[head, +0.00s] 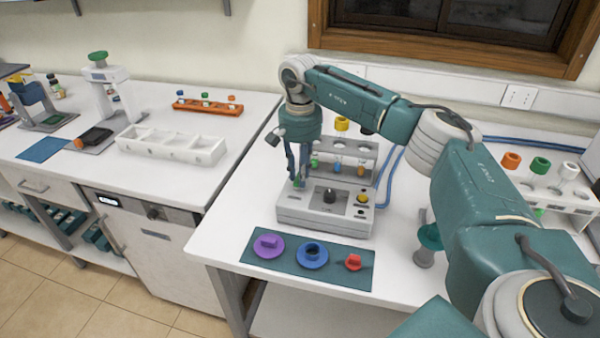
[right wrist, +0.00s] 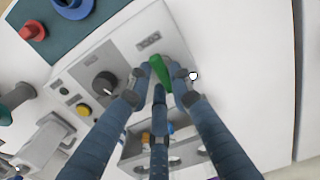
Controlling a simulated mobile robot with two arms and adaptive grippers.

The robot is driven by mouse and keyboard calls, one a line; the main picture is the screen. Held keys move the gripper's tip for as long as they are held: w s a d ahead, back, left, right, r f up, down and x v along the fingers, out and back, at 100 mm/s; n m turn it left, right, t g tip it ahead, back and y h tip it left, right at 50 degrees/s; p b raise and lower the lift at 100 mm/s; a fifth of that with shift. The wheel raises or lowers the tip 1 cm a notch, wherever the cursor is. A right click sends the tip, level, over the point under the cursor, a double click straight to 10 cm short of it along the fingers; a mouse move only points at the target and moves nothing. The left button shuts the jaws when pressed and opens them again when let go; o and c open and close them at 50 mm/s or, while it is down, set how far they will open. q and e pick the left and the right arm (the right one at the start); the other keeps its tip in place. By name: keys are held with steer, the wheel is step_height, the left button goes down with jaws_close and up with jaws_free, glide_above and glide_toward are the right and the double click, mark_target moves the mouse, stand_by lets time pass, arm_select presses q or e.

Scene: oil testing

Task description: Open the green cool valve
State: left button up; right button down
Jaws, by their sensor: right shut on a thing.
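The green valve (right wrist: 161,74) is a small elongated green handle on the panel of a grey device (head: 325,213). My right gripper (head: 298,180) comes down from above onto the left side of that panel. In the right wrist view, the gripper's fingers (right wrist: 162,88) are shut around the green valve, one on each side. In the head view the valve is mostly hidden by the fingers. A black knob (head: 329,196) and a yellow button (head: 362,199) sit on the same panel to the right. My left gripper is not in view.
Behind the panel is a rack (head: 345,158) with capped tubes. In front lies a dark mat (head: 338,277) with purple, blue and red pieces. A white tube rack (head: 572,205) stands at right. A gap separates this table from the left counter (head: 60,120).

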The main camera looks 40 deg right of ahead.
steer(key=shift+w+d+r, duration=0.1)
steer(key=shift+w+r, duration=0.15)
steer(key=shift+r, duration=0.1)
steer(key=c, duration=1.5)
jaws_free()
steer(key=shift+c, duration=0.2)
steer(key=shift+s+f, duration=0.1)
steer(key=shift+s, duration=0.05)
step_height(320, 180, up, 12)
steer(key=shift+f, duration=0.1)
